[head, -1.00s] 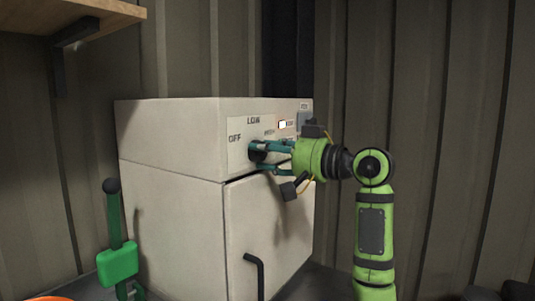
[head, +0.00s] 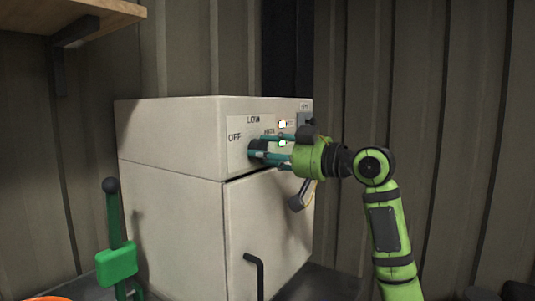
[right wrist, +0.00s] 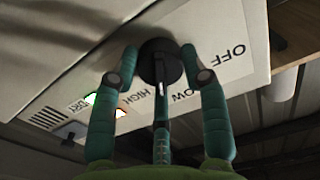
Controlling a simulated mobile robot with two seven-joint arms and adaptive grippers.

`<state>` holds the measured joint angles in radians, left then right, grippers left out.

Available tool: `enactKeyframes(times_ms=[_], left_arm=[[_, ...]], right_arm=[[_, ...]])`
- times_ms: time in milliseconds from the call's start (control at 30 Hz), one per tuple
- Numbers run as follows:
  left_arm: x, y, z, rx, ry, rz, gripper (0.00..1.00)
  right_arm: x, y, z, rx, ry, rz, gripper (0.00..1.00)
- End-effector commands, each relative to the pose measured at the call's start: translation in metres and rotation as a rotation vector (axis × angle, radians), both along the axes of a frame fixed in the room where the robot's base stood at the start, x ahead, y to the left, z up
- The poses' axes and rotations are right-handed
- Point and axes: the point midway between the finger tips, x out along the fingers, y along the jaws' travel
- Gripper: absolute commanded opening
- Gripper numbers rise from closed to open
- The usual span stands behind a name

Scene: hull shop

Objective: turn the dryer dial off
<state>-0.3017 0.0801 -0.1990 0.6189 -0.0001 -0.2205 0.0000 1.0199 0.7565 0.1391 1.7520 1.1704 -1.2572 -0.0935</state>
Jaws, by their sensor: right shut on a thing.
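The dryer (head: 170,215) is a cream cabinet with a control panel on its upper right face. Its round black dial (head: 255,152) sits among the labels OFF, LOW and HIGH. My right gripper (head: 264,147) reaches in from the right, its teal fingers closed around the dial. In the right wrist view, the gripper (right wrist: 160,68) has a finger on each side of the dial (right wrist: 160,50), and another finger below it. A pale mark at the dial's lower edge faces between HIGH and LOW, away from OFF. My left gripper is not in view.
A black door handle (head: 257,270) curves out below the panel. A wooden shelf (head: 85,14) hangs at upper left. Ribbed metal walls (head: 450,120) stand behind.

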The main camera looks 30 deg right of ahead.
Motion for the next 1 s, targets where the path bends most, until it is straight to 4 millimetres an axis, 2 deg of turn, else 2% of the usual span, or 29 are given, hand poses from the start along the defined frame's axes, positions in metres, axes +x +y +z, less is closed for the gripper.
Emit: enactKeyframes(times_ms=[33, 1000], left_arm=[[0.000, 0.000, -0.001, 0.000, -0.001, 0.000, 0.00], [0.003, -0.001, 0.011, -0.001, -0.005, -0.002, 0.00]], right_arm=[[0.002, 0.002, -0.008, -0.047, 0.004, 0.005, 0.12], [0.003, 0.000, -0.007, -0.896, -0.347, 0.010, 0.12]])
